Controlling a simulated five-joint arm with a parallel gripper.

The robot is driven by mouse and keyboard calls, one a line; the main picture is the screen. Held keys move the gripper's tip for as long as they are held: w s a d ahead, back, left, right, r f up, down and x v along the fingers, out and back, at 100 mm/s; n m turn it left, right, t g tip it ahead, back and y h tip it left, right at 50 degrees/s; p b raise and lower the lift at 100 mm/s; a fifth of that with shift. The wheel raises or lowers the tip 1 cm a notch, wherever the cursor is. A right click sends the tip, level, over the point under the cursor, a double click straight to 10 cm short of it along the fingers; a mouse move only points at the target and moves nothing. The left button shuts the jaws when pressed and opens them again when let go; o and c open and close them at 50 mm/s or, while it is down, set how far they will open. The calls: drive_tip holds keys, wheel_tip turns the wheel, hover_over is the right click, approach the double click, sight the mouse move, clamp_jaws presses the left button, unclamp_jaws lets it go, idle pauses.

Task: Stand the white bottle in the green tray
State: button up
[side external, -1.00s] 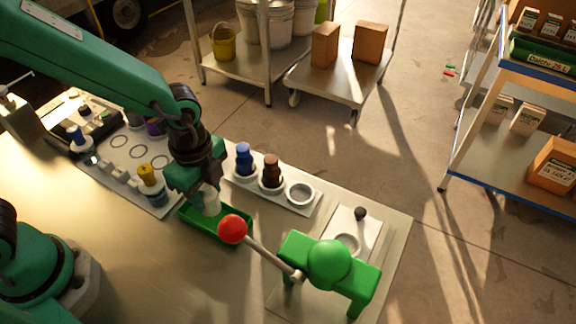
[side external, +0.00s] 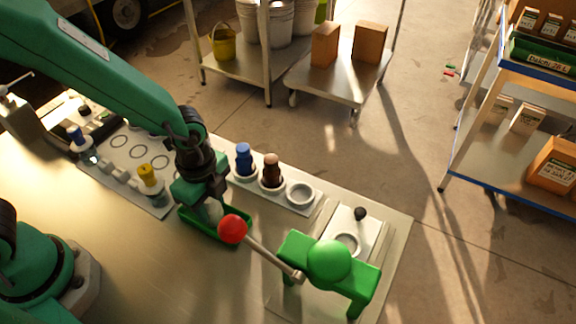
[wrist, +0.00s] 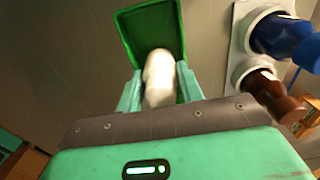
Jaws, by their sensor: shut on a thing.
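The white bottle (wrist: 158,80) is between the fingers of my gripper (wrist: 157,92) in the wrist view. My gripper is shut on it. In the side view my gripper (side external: 207,206) is over the left part of the green tray (side external: 237,241), and the bottle (side external: 213,210) shows in part below it. The tray's far end and walls also show in the wrist view (wrist: 130,38). The bottle's base is hidden, so I cannot tell whether it touches the tray floor.
A blue bottle (side external: 244,160) and a brown bottle (side external: 271,171) stand in a rack beside an empty ring (side external: 300,194). A green press (side external: 330,264) with a red-knobbed lever (side external: 233,229) is right of the tray. A yellow-capped bottle (side external: 149,178) stands to the left.

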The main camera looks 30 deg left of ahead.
drive_tip(key=shift+f, duration=0.1)
drive_tip(key=o, duration=1.1)
drive_tip(key=shift+o, duration=0.2)
wheel_tip(320, 180, up, 12)
drive_tip(key=shift+r, duration=0.15)
idle(0.3)
